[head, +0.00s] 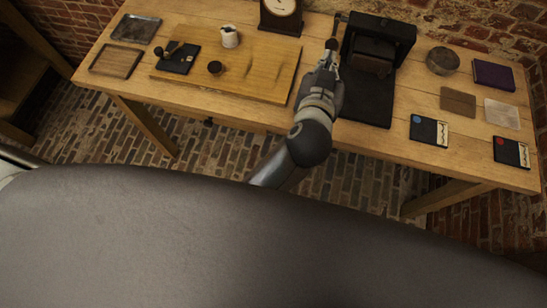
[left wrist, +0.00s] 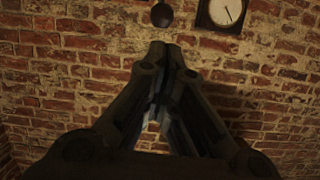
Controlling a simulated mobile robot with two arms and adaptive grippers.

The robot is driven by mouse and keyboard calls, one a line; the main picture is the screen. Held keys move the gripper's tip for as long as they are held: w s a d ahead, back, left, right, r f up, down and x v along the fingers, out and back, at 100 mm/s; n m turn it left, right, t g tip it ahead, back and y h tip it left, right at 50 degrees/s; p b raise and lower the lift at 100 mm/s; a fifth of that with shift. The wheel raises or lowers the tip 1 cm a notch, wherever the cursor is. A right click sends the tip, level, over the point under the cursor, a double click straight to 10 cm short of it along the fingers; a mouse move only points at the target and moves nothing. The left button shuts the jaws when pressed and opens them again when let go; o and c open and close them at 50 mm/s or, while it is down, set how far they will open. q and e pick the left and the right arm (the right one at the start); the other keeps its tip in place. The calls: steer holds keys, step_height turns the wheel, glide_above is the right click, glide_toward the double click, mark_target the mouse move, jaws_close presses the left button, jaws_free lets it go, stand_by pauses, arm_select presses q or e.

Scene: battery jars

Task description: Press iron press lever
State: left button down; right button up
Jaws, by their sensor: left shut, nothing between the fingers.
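The black iron press (head: 398,32) stands at the back of the wooden table, with a flat dark base plate (head: 365,108) in front. Its lever (head: 335,27) is at the left side of the frame and has a dark round knob (head: 331,44). My left gripper (head: 329,56) is shut and empty, with its tips close to the knob; contact cannot be made out. In the left wrist view the shut fingertips (left wrist: 172,46) point up toward a dark round knob (left wrist: 161,15), with a gap between them in the picture. My right gripper is not in view.
A clock (head: 282,14) stands left of the lever, and it also shows in the left wrist view (left wrist: 225,13). A wooden board (head: 255,75) lies left of my arm. Cards (head: 429,130), a round tin (head: 442,61) and a purple book (head: 493,75) lie to the right. A brick wall is behind.

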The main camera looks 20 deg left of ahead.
arm_select(q)
steer(key=s+a+f+m+g, duration=0.1)
steer(key=s+a+f+g, duration=0.1)
steer(key=f, duration=1)
steer(key=s+a+f+g+b, duration=0.1)
steer(key=s+a+f+g, duration=0.2)
steer(key=f, duration=0.9)
steer(key=s+a+f+m+g, duration=0.1)
steer(key=s+a+f+g, duration=0.2)
steer(key=f, duration=0.9)
steer(key=shift+s+a+m, duration=0.3)
steer(key=shift+s+a, duration=0.25)
steer(key=shift+s, duration=0.3)
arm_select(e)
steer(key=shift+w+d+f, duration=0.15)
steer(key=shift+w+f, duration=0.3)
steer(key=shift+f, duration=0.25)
arm_select(q)
steer(key=shift+f, duration=0.2)
